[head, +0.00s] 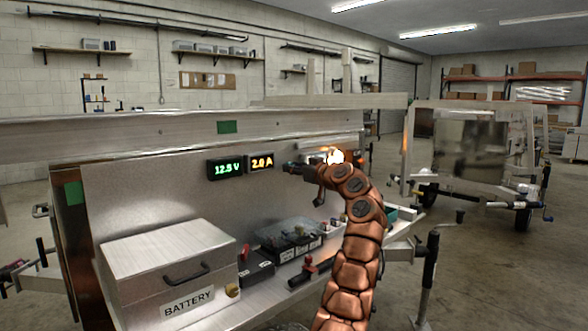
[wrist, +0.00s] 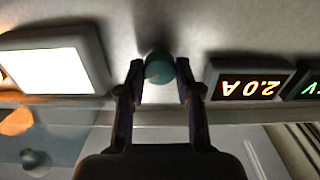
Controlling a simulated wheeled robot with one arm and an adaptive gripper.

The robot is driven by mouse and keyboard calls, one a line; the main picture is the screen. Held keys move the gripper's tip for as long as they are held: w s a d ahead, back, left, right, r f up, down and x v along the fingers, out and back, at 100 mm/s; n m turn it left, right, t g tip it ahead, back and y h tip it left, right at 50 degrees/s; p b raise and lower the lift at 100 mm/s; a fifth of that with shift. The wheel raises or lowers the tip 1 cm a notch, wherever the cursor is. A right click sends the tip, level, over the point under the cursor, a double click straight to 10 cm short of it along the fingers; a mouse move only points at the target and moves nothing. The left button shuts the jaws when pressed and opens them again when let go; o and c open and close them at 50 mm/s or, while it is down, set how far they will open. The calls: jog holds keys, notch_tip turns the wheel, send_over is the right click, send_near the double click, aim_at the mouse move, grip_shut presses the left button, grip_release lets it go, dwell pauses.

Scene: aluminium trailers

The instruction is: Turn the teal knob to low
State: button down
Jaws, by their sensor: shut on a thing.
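The teal knob (wrist: 158,68) sits on the grey metal panel in the wrist view. It is round, and any pointer or setting mark on it cannot be made out. My gripper (wrist: 160,75) has one finger on each side of the knob and is shut on it. In the head view my gripper (head: 302,170) is at the panel, just right of the displays, and hides the knob.
A green 12.5 V display (head: 225,168) and an amber 2.0 A display (head: 262,162) are left of my gripper. A lit white panel (wrist: 52,65) is close beside the knob. Below are a battery box (head: 165,262) and a black-and-clear case (head: 290,238).

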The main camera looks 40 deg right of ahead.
jog(key=n+p, duration=0.6)
jog(key=n, duration=0.5)
jog(key=shift+a+n, duration=0.1)
jog(key=shift+n, duration=0.2)
dwell(0.4)
jog(key=c, duration=0.8)
grip_release()
jog(key=shift+o, duration=0.2)
